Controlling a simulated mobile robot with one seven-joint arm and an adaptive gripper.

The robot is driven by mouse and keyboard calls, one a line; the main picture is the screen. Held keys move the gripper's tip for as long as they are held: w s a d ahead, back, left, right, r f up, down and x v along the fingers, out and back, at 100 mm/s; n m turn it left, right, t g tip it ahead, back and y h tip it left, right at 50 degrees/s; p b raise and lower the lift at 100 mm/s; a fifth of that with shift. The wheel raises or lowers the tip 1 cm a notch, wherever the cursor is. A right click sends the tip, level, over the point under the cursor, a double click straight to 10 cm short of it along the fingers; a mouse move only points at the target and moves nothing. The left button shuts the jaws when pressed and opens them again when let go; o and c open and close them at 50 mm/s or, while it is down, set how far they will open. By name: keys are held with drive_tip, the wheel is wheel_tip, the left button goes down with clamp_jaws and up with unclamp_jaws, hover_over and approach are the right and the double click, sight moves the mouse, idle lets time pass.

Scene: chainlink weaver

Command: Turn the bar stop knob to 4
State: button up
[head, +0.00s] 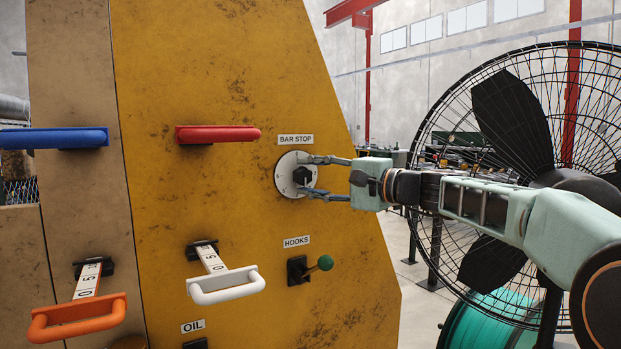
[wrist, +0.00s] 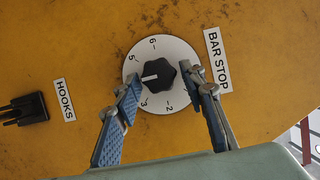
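The bar stop knob (wrist: 160,73) is black and lobed, on a white round dial (wrist: 165,50) under the BAR STOP label (head: 296,140). In the wrist view its white pointer line faces left, between the 5 and the 3. The dial mark there is covered by a finger; 6 and 2 also show. My gripper (head: 311,176) is at the dial, its fingers on either side of the knob (head: 300,175). In the wrist view the fingertips (wrist: 162,77) look spread, with gaps to the knob.
The HOOKS lever (head: 325,263) with a green ball sticks out below the dial. A red handle (head: 218,134), a white handle (head: 227,286), an orange handle (head: 78,318) and a blue handle (head: 55,138) protrude at left. A large caged fan (head: 512,125) stands at right, behind my arm.

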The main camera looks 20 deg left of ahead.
drive_tip(key=shift+o, duration=0.4)
drive_tip(key=v, duration=1.2)
